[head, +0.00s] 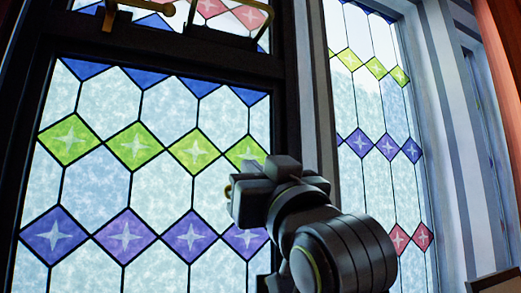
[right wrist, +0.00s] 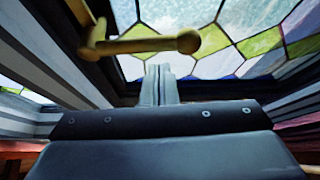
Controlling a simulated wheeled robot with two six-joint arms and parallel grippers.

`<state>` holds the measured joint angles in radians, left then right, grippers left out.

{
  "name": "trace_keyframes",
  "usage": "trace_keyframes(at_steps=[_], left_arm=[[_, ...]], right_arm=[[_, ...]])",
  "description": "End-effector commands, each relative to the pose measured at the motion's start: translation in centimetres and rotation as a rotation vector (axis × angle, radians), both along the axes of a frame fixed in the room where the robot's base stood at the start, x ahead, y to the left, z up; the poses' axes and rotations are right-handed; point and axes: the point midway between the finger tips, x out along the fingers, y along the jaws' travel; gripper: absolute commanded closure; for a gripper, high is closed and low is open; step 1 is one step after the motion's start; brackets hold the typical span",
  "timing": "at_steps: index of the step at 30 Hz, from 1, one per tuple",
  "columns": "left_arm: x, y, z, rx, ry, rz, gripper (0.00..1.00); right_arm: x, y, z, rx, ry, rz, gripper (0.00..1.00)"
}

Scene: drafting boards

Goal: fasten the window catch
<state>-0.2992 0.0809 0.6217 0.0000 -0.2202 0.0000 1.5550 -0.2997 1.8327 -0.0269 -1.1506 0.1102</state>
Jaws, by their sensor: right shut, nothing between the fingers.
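The window catch (right wrist: 140,46) is a brass lever with a rounded knob at its right end, in the upper part of the right wrist view. Its left end meets a brass piece on the dark window frame. In the head view a small bit of brass (head: 228,190) shows at the left edge of my right gripper (head: 240,194); I cannot tell if it is the catch. My right gripper's fingers (right wrist: 158,82) are shut and empty. In the right wrist view their tips are just below the lever, with no clear contact. My left gripper is out of view.
The dark-framed window (head: 130,190) has leaded panes with green and blue diamonds. Brass fittings (head: 108,16) sit along its upper rail. A second leaded window (head: 370,130) stands to the right, past a grey striped post (head: 318,90). Reddish-brown material (head: 502,70) borders the far right.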

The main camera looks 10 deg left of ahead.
Motion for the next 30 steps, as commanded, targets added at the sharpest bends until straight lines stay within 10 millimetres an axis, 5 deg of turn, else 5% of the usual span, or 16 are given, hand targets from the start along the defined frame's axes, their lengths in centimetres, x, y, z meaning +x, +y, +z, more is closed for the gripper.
trace_keyframes(at_steps=[30], left_arm=[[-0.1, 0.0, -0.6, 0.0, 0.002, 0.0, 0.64]], right_arm=[[0.3, 0.0, -1.9, -0.09, -0.061, 0.0, 1.0]])
